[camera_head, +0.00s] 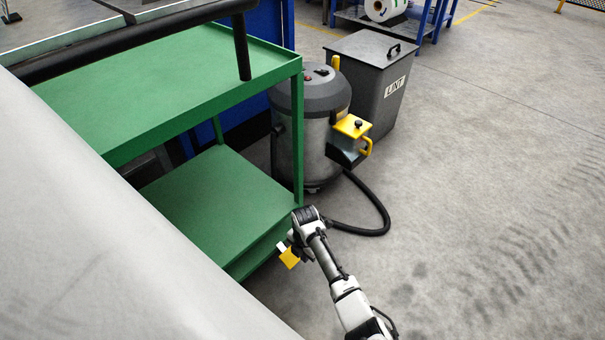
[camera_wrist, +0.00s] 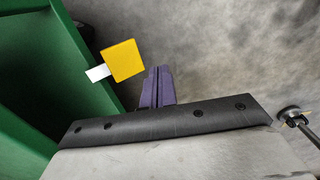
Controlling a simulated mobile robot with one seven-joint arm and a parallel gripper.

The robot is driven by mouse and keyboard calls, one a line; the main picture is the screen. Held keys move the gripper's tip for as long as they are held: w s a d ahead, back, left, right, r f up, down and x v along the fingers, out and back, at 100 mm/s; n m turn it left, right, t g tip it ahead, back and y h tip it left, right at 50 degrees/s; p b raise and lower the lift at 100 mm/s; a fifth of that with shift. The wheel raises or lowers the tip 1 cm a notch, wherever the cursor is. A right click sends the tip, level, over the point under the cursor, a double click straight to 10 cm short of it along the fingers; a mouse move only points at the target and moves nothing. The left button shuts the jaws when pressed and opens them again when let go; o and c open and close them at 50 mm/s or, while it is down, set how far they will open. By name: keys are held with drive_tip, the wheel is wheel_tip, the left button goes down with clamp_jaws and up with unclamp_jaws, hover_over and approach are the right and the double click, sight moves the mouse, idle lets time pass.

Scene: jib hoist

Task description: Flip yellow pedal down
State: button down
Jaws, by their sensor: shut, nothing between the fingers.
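The yellow pedal (camera_wrist: 123,61) is a flat square plate on a short white stem at the edge of the green cart in the wrist view. It also shows in the head view (camera_head: 290,258), beside the cart's lower shelf. My gripper (camera_wrist: 160,70) shows in the wrist view as two purple fingers pressed together with nothing between them. They appear just right of the pedal, with a small gap in the picture; the height between them is hard to judge. In the head view the end of my arm is just above the pedal, and the fingertips are hidden.
The green cart (camera_head: 212,186) with two shelves stands on the left. A grey canister vacuum (camera_head: 310,97) with yellow parts stands behind it, its black hose (camera_head: 378,205) curving over the floor. A dark lint bin (camera_head: 372,75) is beyond. The floor on the right is clear.

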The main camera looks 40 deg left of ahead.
drive_tip(key=d+r, duration=0.1)
drive_tip(key=d+r+p, duration=0.1)
drive_tip(key=r, duration=0.3)
drive_tip(key=shift+s+d, duration=0.2)
drive_tip(key=shift+d, duration=0.2)
